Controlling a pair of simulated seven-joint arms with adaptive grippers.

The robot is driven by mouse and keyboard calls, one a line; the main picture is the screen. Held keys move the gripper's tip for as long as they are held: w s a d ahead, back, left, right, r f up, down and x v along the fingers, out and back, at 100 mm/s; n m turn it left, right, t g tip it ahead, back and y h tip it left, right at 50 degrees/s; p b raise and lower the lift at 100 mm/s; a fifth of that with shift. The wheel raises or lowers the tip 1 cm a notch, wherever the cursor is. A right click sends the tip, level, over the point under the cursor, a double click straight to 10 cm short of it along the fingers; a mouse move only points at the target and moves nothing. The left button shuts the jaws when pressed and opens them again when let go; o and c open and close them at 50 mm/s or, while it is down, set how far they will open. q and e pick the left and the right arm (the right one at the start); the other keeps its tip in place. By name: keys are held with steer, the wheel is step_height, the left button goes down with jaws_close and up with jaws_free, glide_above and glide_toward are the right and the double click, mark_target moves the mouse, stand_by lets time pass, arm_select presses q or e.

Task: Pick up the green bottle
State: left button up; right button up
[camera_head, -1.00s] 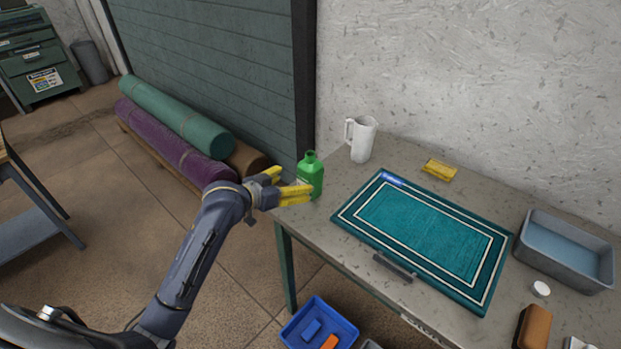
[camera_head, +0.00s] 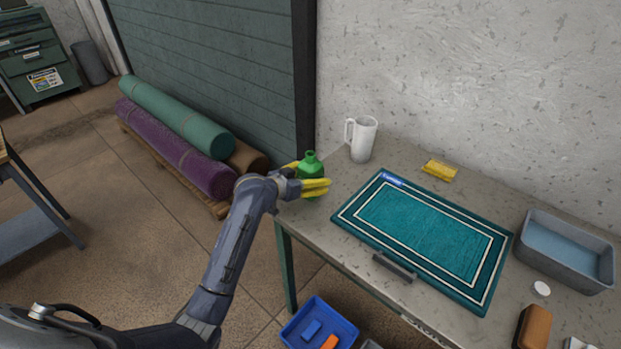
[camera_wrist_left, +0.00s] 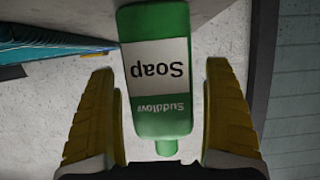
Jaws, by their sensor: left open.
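The green bottle (camera_head: 311,167) stands upright at the left end of the table. My left gripper (camera_head: 313,180) is around it, with one yellow finger on the near side and the other partly hidden behind it. In the left wrist view the bottle (camera_wrist_left: 160,100) lies between the two open yellow fingers, its white label reading Soap upside down. A gap shows on each side of the bottle there, so the fingers look apart from it. My right gripper is not in view.
A white pitcher (camera_head: 362,139) stands just right of the bottle near the wall. A teal rug (camera_head: 425,232) lies mid-table, with a yellow item (camera_head: 439,170) behind it and a grey basin (camera_head: 565,252) to the right. A blue bin (camera_head: 320,326) is on the floor.

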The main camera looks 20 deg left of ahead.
arm_select(q)
steer(key=shift+w, duration=0.1)
steer(key=shift+c, duration=0.6)
steer(key=c, duration=1.6)
steer(key=shift+o, duration=0.2)
step_height(320, 180, up, 20)
